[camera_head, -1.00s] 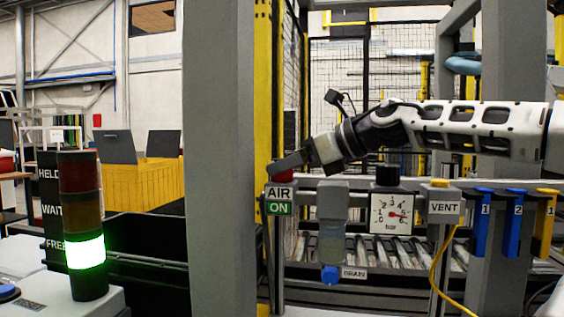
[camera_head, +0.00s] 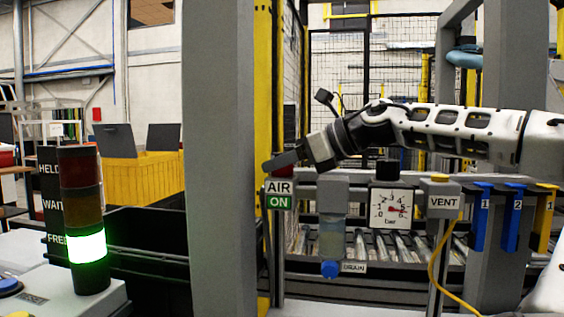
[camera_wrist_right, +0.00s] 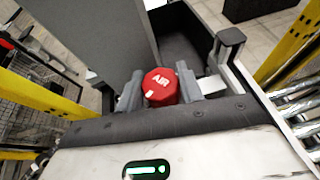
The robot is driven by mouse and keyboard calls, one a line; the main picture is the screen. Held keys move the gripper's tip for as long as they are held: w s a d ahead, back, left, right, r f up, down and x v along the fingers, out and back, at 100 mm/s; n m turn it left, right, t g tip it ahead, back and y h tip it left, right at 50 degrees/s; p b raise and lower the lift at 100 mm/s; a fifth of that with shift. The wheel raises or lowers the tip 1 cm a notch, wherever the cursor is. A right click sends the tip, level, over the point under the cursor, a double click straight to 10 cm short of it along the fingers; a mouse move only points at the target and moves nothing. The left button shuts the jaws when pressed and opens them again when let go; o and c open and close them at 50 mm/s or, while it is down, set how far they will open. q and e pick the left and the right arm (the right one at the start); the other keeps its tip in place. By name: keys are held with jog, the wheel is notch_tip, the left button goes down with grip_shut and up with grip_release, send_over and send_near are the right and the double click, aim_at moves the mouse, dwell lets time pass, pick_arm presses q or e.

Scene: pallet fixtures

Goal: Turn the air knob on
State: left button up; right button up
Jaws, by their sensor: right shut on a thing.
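The red air knob, marked AIR, shows in the right wrist view (camera_wrist_right: 160,87) between the two fingers of my right gripper (camera_wrist_right: 159,88), with a white mark on its top edge. My left gripper is not in view.
Right of the knob stand a filter bowl with a blue drain knob (camera_head: 330,269), a VENT box (camera_head: 441,201) with a yellow button, and blue and yellow numbered tags. A grey column (camera_head: 220,150) stands close on the left. The signal tower (camera_head: 83,220) glows green at FREE.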

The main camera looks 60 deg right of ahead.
jog(key=shift+n+g+y, duration=0.3)
jog(key=shift+n+y, duration=0.6)
jog(key=shift+y, duration=0.2)
jog(key=o, duration=1)
jog(key=b+v, duration=0.2)
jog(key=v, duration=1.4)
jog(key=shift+r, duration=0.1)
